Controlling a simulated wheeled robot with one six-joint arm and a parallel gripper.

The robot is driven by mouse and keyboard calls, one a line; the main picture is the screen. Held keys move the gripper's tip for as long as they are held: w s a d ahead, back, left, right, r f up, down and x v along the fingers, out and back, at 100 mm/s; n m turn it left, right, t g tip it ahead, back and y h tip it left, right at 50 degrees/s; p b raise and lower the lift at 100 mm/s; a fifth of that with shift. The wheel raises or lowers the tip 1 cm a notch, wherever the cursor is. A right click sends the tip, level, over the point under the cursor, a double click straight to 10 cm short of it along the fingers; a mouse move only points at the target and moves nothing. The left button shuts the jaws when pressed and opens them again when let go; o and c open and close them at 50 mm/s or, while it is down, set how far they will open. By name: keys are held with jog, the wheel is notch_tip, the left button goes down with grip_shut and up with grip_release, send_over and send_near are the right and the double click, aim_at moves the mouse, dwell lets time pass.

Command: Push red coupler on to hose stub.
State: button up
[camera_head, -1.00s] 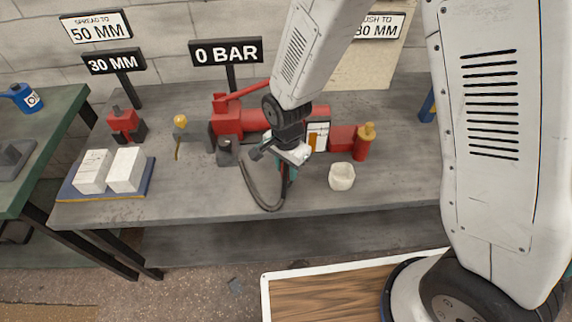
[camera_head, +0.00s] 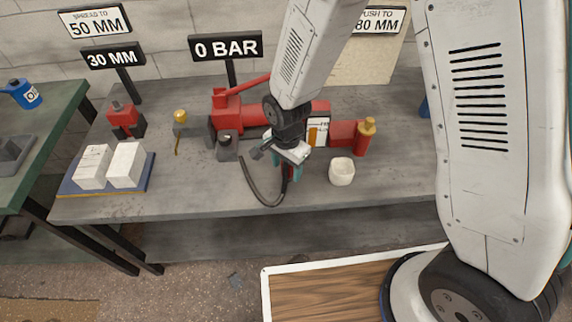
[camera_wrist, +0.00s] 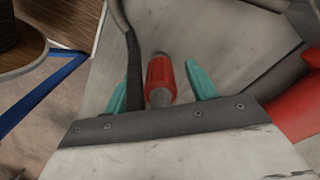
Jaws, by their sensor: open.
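The red coupler (camera_wrist: 160,75) stands between the two teal fingers of my gripper (camera_wrist: 161,88) in the wrist view, with a gap on both sides. A grey metal piece (camera_wrist: 161,97) shows at its near end. In the head view my gripper (camera_head: 287,168) is open over the front middle of the bench, and a little of the coupler (camera_head: 287,173) shows below it. A black hose (camera_head: 252,190) loops from a dark block (camera_head: 227,146) towards the coupler; it passes close by the left finger in the wrist view (camera_wrist: 131,55). I cannot tell which part is the hose stub.
A red pump (camera_head: 260,115) lies behind my gripper on the grey bench (camera_head: 200,195). White blocks (camera_head: 126,165) sit at the left. The bench front left of the hose is clear.

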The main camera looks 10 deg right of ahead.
notch_tip(320, 180, up, 8)
jog(key=shift+f, duration=0.1)
dwell(0.7)
jog(key=s+d+r+n, duration=0.1)
jog(key=d+r+n, duration=0.1)
jog(key=d+r, duration=0.65)
jog(key=s+d+r+n, duration=0.3)
jog(key=s+d+r, duration=0.3)
jog(key=s, duration=0.3)
jog(key=s+d+r+n+t, duration=0.1)
jog(key=s+d+r+n, duration=0.3)
jog(key=s+r, duration=0.5)
jog(key=shift+s+d+r, duration=0.2)
jog(key=shift+d, duration=1)
